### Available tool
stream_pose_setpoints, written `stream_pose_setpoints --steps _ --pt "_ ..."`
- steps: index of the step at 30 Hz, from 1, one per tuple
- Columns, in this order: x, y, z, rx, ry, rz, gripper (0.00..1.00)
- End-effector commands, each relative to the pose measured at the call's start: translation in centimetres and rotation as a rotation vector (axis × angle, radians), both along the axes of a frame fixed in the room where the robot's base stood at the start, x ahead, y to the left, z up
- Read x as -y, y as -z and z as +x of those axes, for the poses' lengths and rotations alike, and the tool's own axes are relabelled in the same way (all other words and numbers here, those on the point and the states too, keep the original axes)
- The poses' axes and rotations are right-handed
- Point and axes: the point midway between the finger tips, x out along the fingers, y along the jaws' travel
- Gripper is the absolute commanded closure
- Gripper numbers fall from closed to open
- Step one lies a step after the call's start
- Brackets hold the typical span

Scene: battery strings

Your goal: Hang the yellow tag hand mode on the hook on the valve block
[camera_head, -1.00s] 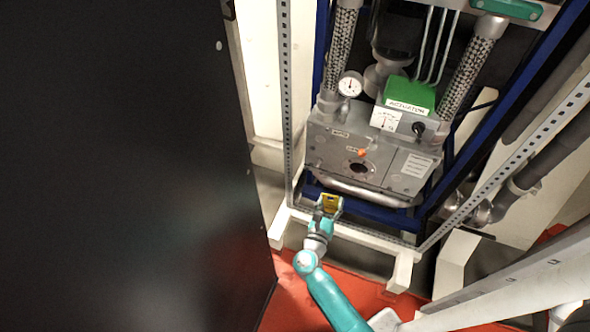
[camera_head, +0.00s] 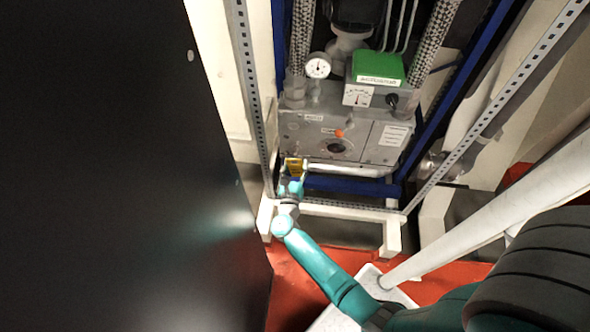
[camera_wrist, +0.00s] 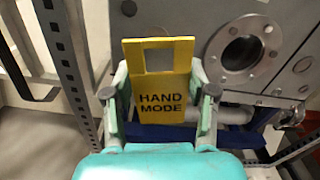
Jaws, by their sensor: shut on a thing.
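The yellow tag (camera_wrist: 160,83) reads HAND MODE and has a square hole near its top. My gripper (camera_wrist: 158,95) is shut on the tag's sides, and the tag stands up from the fingers. In the head view my gripper (camera_head: 291,180) holds the yellow tag (camera_head: 293,167) at the lower left front of the valve block (camera_head: 310,137). The grey valve block (camera_wrist: 250,20) also shows behind the tag in the wrist view. I cannot make out the hook. An orange knob (camera_head: 339,133) sits on the block's front, above a round port.
A perforated steel upright (camera_head: 250,90) stands left of the block, and another slanted rail (camera_head: 480,125) runs at right. A white pipe (camera_head: 345,171) crosses below the block. A gauge (camera_head: 318,66) and green actuator (camera_head: 378,69) are above. A large dark panel (camera_head: 110,160) fills the left.

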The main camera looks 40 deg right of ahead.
Motion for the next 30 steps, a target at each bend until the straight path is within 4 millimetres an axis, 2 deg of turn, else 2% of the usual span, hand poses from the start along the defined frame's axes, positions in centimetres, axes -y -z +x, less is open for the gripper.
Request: stream_pose_setpoints --steps 30 --pt "4.1 0.6 3.2 0.000 0.001 0.000 0.71"
